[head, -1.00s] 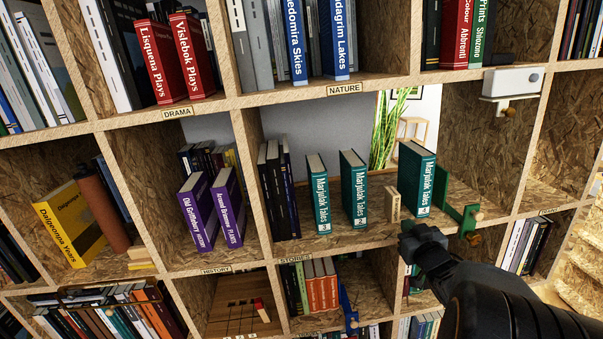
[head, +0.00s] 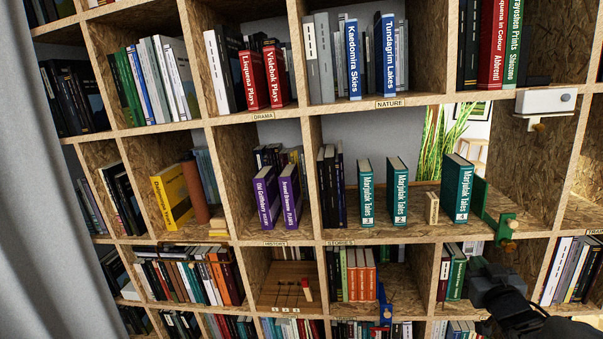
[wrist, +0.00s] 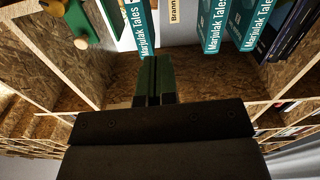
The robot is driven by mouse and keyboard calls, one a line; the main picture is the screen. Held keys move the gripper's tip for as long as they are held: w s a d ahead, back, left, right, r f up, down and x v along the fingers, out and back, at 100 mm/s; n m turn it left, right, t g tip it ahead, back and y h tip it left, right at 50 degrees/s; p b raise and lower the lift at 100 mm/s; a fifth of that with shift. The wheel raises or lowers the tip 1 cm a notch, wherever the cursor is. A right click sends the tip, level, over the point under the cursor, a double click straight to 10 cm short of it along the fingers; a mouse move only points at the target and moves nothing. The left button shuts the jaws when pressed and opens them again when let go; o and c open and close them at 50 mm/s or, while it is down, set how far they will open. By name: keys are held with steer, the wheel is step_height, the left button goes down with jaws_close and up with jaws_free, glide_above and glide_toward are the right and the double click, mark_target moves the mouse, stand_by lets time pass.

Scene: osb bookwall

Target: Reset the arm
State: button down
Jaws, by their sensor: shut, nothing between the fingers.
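My gripper (head: 492,284) is at the lower right in the head view, in front of the shelves and below the stories compartment. In the wrist view my gripper's two dark green fingers (wrist: 155,66) are together with nothing between them. They point toward the shelf with the teal Marjolak Tales books, apart from any book as far as I can tell. My dark arm enters from the bottom right corner of the head view.
Teal books (head: 457,190) stand upright with a small tan book (head: 432,208) and a green bookend (head: 498,222). A white box (head: 546,101) juts out at upper right. A blue bookend (head: 385,305) stands below. A grey curtain (head: 40,200) hangs at left.

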steer(key=s+d+f+m+g+h, duration=0.3)
steer(key=d+f+g+h, duration=0.1)
steer(key=f+g, duration=0.25)
steer(key=s+a+f+m+g+y, duration=0.1)
steer(key=s+a+f+g, duration=0.3)
steer(key=s+a+g, duration=0.1)
steer(key=s+a+r+n+g+y+p, duration=0.1)
steer(key=s+a+r+n+y, duration=0.1)
steer(key=a, duration=0.9)
steer(key=s+a+r+n+g+y+p, duration=0.1)
steer(key=s+a+r+y, duration=0.1)
steer(key=a, duration=0.9)
steer(key=s+y, duration=0.1)
steer(key=s, duration=0.1)
steer(key=shift+s+a+n+g+y, duration=0.25)
steer(key=shift+s+n+g+y, duration=0.1)
steer(key=shift+s+n+y, duration=0.05)
steer(key=shift+d, duration=0.15)
